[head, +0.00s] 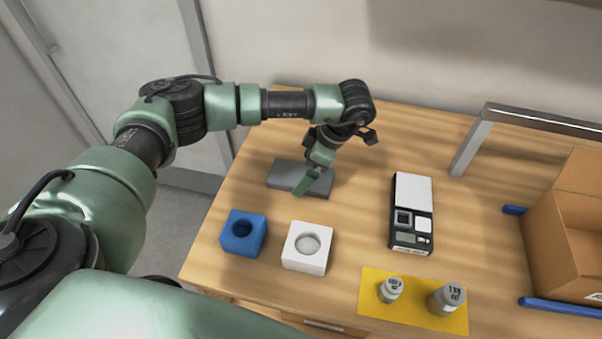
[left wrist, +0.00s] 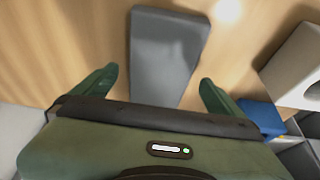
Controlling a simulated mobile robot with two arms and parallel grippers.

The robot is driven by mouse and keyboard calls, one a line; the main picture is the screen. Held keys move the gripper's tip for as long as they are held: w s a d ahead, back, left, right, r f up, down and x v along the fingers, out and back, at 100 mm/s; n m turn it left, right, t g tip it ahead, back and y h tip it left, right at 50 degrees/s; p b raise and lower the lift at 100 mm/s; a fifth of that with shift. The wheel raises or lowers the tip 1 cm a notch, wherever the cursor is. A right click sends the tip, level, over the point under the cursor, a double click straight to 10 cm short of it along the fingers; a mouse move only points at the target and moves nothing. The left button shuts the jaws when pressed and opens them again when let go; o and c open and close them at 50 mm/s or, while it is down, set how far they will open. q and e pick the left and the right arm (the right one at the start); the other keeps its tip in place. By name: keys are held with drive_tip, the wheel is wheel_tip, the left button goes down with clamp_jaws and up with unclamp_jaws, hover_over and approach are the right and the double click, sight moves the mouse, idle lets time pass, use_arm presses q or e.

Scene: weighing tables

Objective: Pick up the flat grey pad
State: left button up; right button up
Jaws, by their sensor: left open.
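The flat grey pad (head: 285,175) lies on the wooden table near its far left part in the head view. In the left wrist view the pad (left wrist: 168,50) lies between the two green fingers, with its near end hidden by the gripper body. My left gripper (head: 307,186) is over the pad, pointing down, and hides part of it in the head view. In the left wrist view the left gripper (left wrist: 160,92) is open, one finger on each side of the pad. I cannot tell the exact height of the fingertips above the table. My right gripper is not in view.
A blue block (head: 243,232) and a white block (head: 307,248) with round recesses stand in front of the pad. A scale (head: 411,212) is to the right. Two bottles (head: 391,289) (head: 447,299) stand on a yellow mat (head: 413,313). A cardboard box (head: 567,240) and metal frame (head: 472,148) are at right.

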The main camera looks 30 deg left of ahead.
use_arm(q)
drive_tip(key=shift+x, duration=0.95)
drive_tip(key=shift+c, duration=0.3)
drive_tip(key=c, duration=1.3)
drive_tip(key=shift+r, duration=0.1)
